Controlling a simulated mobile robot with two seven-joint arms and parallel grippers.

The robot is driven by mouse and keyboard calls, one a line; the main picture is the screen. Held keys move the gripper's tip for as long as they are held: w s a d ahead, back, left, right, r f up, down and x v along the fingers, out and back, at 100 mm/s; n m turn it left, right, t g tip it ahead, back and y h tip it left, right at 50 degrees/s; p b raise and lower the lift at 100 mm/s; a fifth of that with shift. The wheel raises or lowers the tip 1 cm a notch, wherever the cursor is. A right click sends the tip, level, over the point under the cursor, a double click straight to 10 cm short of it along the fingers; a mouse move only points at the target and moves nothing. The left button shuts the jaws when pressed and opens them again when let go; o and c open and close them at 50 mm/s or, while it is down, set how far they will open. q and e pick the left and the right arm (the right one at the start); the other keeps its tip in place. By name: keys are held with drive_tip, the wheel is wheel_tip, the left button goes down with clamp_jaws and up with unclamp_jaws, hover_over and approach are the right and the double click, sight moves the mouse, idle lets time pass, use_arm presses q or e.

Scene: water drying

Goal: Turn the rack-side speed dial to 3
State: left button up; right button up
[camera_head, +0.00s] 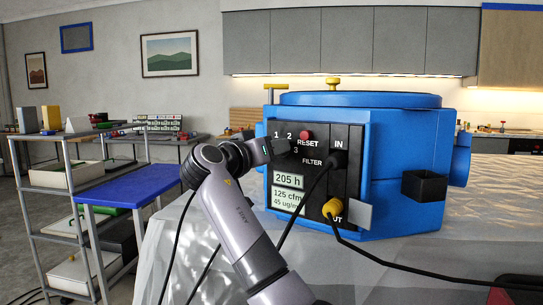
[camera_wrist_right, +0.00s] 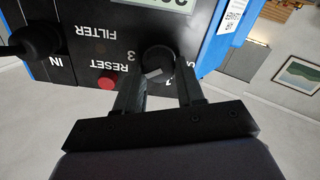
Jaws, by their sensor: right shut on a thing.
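The blue machine (camera_head: 390,160) stands on the table with a black front panel (camera_head: 345,185) facing left of centre. In the right wrist view, which is upside down, the round black speed dial (camera_wrist_right: 158,60) sits on this panel. My right gripper (camera_wrist_right: 160,78) is shut on the dial, one finger on each side; it also shows in the head view (camera_head: 280,147), covering the dial there. Numbers 1, 2 and 3 (camera_head: 296,150) show around it. A pale mark shows on the dial, but I cannot tell which number it points to. My left gripper is out of view.
The red reset button (camera_head: 304,135) is close to the gripper. Black cables run from the panel, one by a yellow plug (camera_head: 332,208). A grey shelf rack (camera_head: 65,200) and a blue-topped stand (camera_head: 128,185) are at left.

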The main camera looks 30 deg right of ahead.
use_arm(q)
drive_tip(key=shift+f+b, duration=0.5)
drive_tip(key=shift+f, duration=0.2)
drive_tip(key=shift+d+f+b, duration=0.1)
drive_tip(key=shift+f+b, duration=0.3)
drive_tip(key=shift+b, duration=0.05)
use_arm(e)
drive_tip(key=shift+s+f+m, duration=0.1)
drive_tip(key=shift+m, duration=1.65)
drive_tip(key=shift+f+m, duration=0.1)
drive_tip(key=shift+m, duration=1.65)
drive_tip(key=o, duration=0.9)
drive_tip(key=shift+o, duration=0.7)
drive_tip(key=shift+r, duration=0.15)
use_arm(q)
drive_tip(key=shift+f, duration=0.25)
use_arm(e)
drive_tip(key=v, duration=0.7)
